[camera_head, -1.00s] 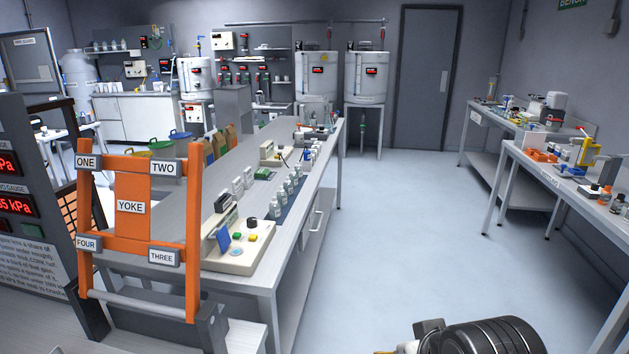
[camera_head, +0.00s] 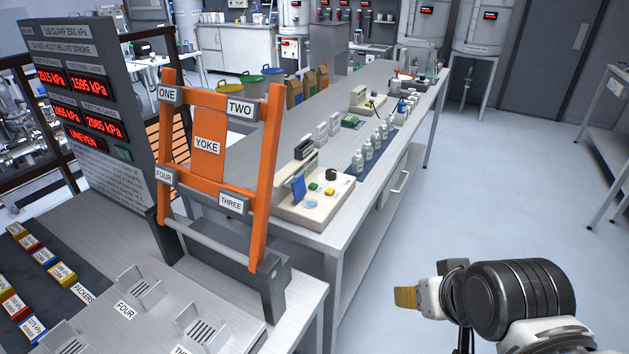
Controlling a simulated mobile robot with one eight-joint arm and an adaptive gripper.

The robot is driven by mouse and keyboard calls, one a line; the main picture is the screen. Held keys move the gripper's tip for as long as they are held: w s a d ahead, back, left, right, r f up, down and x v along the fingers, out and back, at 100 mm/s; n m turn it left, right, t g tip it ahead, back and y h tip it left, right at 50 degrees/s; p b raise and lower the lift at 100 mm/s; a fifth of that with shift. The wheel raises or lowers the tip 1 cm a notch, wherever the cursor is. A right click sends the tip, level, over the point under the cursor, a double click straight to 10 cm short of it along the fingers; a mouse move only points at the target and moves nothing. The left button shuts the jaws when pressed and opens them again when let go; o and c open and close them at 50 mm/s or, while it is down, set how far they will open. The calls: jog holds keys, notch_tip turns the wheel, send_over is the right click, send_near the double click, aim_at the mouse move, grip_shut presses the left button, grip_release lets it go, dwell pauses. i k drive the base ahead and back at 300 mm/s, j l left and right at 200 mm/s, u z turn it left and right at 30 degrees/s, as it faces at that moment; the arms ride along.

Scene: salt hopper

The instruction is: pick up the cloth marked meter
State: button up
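I cannot make out any cloth marked meter; no label with that word is legible in this view. A beige instrument (camera_head: 316,208) with a blue flap-like part (camera_head: 298,189), small green and yellow parts and a black knob stands on the near end of the long bench. I cannot tell whether any part of it is cloth. My arm shows at the lower right, over the floor and well apart from the bench. A tan tip (camera_head: 405,297) sticks out to its left; whether it is part of my gripper, and whether the fingers are open, is unclear.
An orange yoke frame (camera_head: 207,146) stands at the near left, beside a gauge panel (camera_head: 88,115) with red readouts. The long grey bench (camera_head: 262,150) runs away behind it, with several small bottles (camera_head: 367,150). The floor (camera_head: 480,190) right of the bench is clear.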

aim_at(350, 121)
jog(key=i+l, duration=0.25)
jog(key=i, duration=0.2)
jog(key=i+l+z, duration=0.1)
jog(key=i+l, duration=0.15)
jog(key=i, duration=0.25)
jog(key=i+l, duration=0.2)
jog(key=i, duration=0.25)
jog(key=i+l+z, duration=0.1)
jog(key=i, duration=0.4)
jog(key=i+l, duration=0.3)
jog(key=i, duration=0.2)
